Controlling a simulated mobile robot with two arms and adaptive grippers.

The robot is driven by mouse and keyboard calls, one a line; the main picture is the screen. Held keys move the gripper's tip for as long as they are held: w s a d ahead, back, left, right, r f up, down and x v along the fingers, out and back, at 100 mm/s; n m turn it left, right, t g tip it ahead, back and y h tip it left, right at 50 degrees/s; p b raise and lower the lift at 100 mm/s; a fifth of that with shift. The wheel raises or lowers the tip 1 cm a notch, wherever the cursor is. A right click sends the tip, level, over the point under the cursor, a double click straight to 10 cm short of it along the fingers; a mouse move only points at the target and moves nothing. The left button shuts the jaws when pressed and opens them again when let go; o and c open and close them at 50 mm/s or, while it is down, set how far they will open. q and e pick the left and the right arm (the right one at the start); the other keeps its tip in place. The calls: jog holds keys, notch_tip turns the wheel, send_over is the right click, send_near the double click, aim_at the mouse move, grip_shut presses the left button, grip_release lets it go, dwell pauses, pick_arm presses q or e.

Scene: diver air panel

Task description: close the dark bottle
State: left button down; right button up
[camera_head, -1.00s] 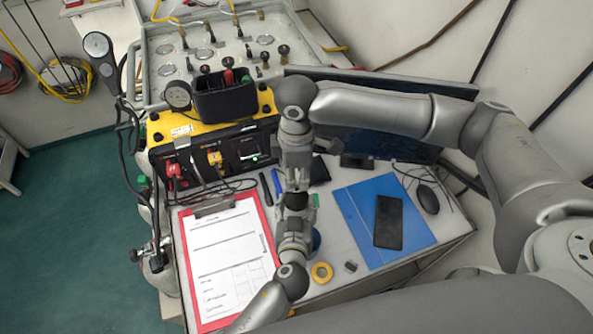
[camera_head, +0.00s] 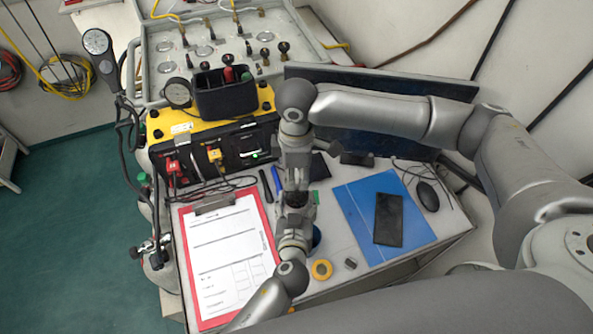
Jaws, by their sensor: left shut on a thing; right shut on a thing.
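A small dark part (camera_head: 297,199), which looks like the dark bottle, shows between my two grippers; most of it is hidden by them. My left gripper (camera_head: 295,216) comes from below and is shut on it. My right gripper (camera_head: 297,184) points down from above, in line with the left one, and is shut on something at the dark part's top. I cannot make out a cap or whether it sits on the neck.
A clipboard (camera_head: 206,304) lies left of my grippers. A blue folder (camera_head: 354,214) with a black tablet (camera_head: 388,219) lies right. A yellow ring (camera_head: 321,269) and small grey block (camera_head: 350,263) lie in front. A yellow-black panel box (camera_head: 195,128) and monitor (camera_head: 440,140) stand behind.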

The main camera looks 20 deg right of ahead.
jog(key=m, duration=0.5)
jog(key=shift+a, duration=0.1)
jog(key=m, duration=0.3)
jog(key=shift+m, duration=0.4)
jog(key=m, duration=2)
jog(key=shift+m, duration=0.3)
jog(key=m, duration=0.9)
jog(key=shift+w, duration=0.1)
